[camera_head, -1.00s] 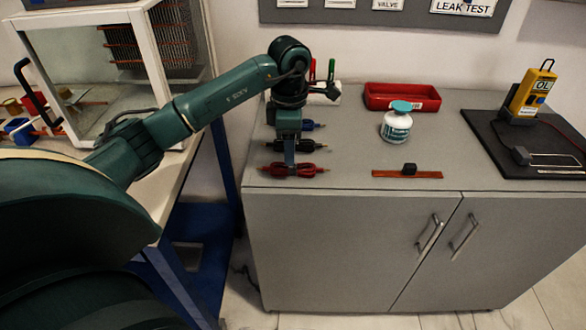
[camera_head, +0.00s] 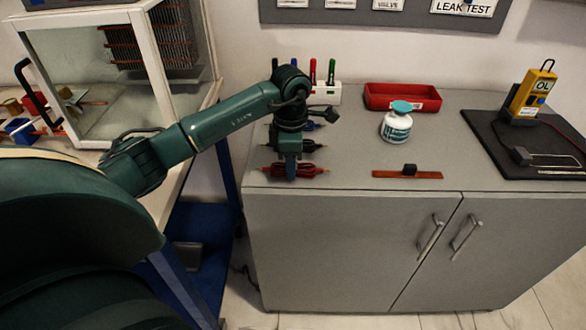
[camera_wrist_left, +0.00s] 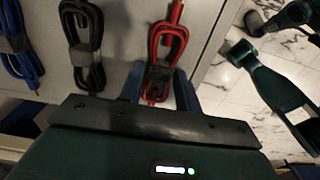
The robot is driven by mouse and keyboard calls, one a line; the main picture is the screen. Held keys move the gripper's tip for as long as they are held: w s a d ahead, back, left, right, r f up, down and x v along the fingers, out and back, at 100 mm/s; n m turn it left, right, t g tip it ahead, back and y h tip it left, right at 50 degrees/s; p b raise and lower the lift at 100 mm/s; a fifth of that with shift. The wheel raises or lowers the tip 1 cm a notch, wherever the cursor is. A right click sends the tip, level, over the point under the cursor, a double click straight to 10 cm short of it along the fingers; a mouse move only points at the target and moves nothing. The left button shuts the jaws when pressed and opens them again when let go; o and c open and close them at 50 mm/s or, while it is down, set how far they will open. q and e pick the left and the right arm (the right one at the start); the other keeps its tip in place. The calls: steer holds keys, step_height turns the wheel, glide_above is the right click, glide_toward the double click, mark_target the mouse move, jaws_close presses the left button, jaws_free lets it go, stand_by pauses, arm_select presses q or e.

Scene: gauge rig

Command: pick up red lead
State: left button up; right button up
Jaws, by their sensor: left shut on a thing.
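The red lead (camera_head: 312,169) is a coiled bundle at the left front of the grey cabinet top. In the left wrist view, the red lead (camera_wrist_left: 166,42) has a dark band around its middle. My left gripper (camera_head: 291,174) points down over the lead and is shut on it. In the left wrist view the blue fingers of my left gripper (camera_wrist_left: 158,88) stand on either side of the bundle, near its dark band. The gripper hides part of the lead in the head view.
A black lead (camera_wrist_left: 82,45) and a blue lead (camera_wrist_left: 18,50) lie beside the red one. A copper-coloured bar (camera_head: 425,174), a white jar (camera_head: 396,128), a red tray (camera_head: 372,97) and a yellow meter (camera_head: 530,92) stand to the right. The cabinet's front edge is close.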

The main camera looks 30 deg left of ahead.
arm_select(q)
steer(key=shift+c, duration=1)
step_height(320, 180, up, 10)
stand_by(0.3)
